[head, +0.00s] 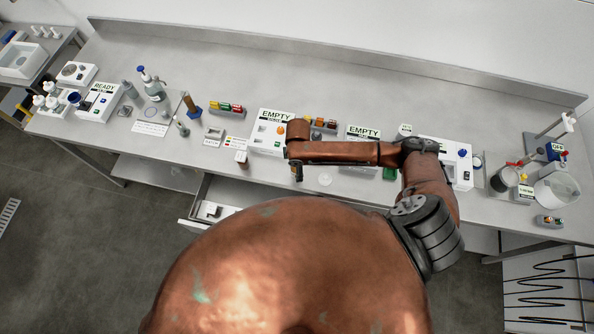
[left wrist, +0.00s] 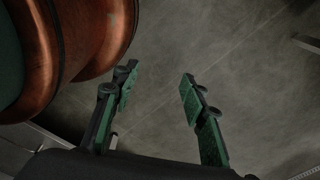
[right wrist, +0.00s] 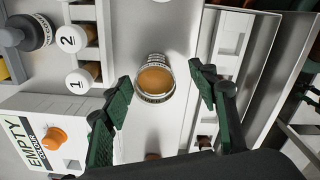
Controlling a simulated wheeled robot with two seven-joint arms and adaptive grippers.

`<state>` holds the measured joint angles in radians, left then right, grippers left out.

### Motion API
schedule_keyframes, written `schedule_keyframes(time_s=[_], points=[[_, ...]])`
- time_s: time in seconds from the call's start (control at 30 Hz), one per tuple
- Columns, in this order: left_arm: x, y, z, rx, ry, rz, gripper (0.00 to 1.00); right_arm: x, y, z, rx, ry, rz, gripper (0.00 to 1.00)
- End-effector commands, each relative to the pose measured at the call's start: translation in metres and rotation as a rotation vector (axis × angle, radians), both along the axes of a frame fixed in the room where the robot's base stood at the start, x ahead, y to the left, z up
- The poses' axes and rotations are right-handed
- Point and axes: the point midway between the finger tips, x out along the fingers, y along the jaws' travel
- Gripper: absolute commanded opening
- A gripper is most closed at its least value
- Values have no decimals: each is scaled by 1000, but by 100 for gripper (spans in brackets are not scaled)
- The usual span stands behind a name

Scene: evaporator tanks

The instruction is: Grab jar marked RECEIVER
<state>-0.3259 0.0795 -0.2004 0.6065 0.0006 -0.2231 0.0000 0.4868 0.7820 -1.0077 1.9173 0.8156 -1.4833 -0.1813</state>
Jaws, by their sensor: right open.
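A small round glass jar (right wrist: 154,80) with amber contents and a printed band stands on the bench in the right wrist view, seen from above. Its lettering is too small to read surely. My right gripper (right wrist: 161,84) is open, with one finger on either side of the jar and visible gaps to it. In the head view my right gripper (head: 297,172) points down over the front of the bench, and I cannot clearly make out the jar there. My left gripper (left wrist: 157,90) is open and empty above the floor.
An EMPTY-marked box (right wrist: 42,143) with an orange knob and a rack with numbered vials (right wrist: 72,38) stand left of the jar in the right wrist view. The bench's front edge and an open drawer (head: 208,212) lie near. A brown bottle (head: 242,157) stands further left.

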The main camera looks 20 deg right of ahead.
Motion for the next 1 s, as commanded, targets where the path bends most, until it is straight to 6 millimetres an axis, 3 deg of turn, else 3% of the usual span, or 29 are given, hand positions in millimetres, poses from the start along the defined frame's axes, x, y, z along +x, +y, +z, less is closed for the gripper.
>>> schedule_keyframes(time_s=[0.07,0.13,0.3,0.4,0.8,1.0], points=[[-9,1,1,1,11,2,40,2,1,-8,1,0,0,54],[-1,2,1,2,3,0,40,2,1,-12,1,0,2,54],[51,0,5,-1,-63,-12,40,2,2,-14,0,-1,4,54],[63,-1,6,-3,-79,-16,40,2,2,-14,0,-1,5,51],[21,1,2,0,-25,-6,40,3,2,-13,1,-1,5,24],[21,1,2,0,-25,-6,40,3,2,-13,1,-1,5,10]])
